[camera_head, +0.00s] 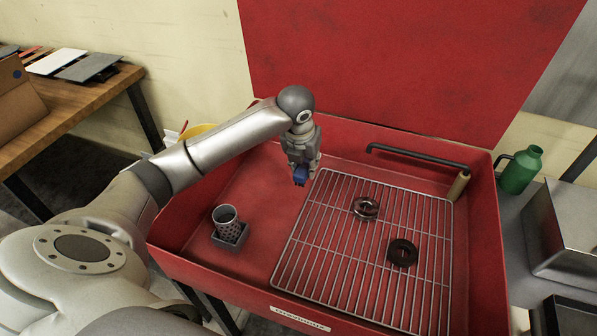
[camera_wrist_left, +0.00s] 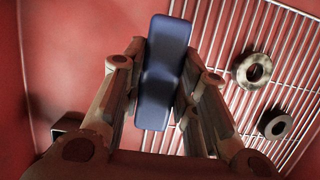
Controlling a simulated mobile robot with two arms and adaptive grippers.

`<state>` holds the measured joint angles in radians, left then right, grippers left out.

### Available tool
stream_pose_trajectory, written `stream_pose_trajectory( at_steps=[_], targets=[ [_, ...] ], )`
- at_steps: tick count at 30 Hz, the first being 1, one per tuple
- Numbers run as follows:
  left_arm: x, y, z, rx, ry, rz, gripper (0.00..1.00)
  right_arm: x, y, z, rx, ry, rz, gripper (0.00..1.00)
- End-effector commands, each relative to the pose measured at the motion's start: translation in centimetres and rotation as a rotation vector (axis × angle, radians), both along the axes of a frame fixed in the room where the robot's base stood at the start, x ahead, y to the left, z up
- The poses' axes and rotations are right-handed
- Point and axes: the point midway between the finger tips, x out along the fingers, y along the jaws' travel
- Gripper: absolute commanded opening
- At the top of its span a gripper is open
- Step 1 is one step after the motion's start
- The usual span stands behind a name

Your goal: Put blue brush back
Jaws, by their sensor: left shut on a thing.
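My left gripper (camera_head: 300,172) is shut on the blue brush (camera_head: 300,178) and holds it inside the red tub, near the left edge of the wire rack. In the left wrist view the blue brush (camera_wrist_left: 164,72) sits lengthwise between the two fingers of the left gripper (camera_wrist_left: 163,95). A grey mesh cup (camera_head: 227,221) stands in a small dark square holder (camera_head: 231,238) at the tub's left front. The brush is apart from the cup. My right gripper is not in view.
A wire rack (camera_head: 341,235) in the red tub (camera_head: 205,263) carries a shiny ring (camera_head: 365,208) and a dark ring (camera_head: 402,252). A black bar with a wooden handle (camera_head: 418,158) lies behind it. A green can (camera_head: 521,170) stands outside, right.

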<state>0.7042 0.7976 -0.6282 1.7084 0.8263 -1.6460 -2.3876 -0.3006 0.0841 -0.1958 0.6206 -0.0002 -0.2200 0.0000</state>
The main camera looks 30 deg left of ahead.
Motion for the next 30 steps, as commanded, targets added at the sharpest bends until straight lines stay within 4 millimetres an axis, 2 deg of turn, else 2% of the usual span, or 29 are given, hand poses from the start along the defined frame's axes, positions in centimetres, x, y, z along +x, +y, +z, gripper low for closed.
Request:
stream_pose_trajectory(
  at_steps=[3, 6, 12, 20, 26, 30],
  targets=[
    [1.7, 1.8, -1.1, 0.0, 0.003, 0.004, 0.09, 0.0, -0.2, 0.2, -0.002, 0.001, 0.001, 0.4],
    [2.8, 2.9, -3.2, -0.001, 0.004, 0.003, 0.09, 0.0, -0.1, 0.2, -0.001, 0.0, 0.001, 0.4],
    [4.4, 4.5, -5.7, 0.0, 0.0, 0.001, 0.09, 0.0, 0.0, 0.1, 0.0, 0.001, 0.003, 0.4],
    [5.1, 5.1, -6.9, 0.0, -0.001, 0.001, 0.09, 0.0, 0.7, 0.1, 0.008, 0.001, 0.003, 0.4],
    [5.0, 5.2, -9.7, 0.0, 0.002, -0.001, 0.09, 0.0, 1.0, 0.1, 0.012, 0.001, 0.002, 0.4],
    [5.1, 5.3, -10.1, 0.002, -0.002, -0.001, 0.09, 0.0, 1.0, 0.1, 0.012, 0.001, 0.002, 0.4]
  ],
)
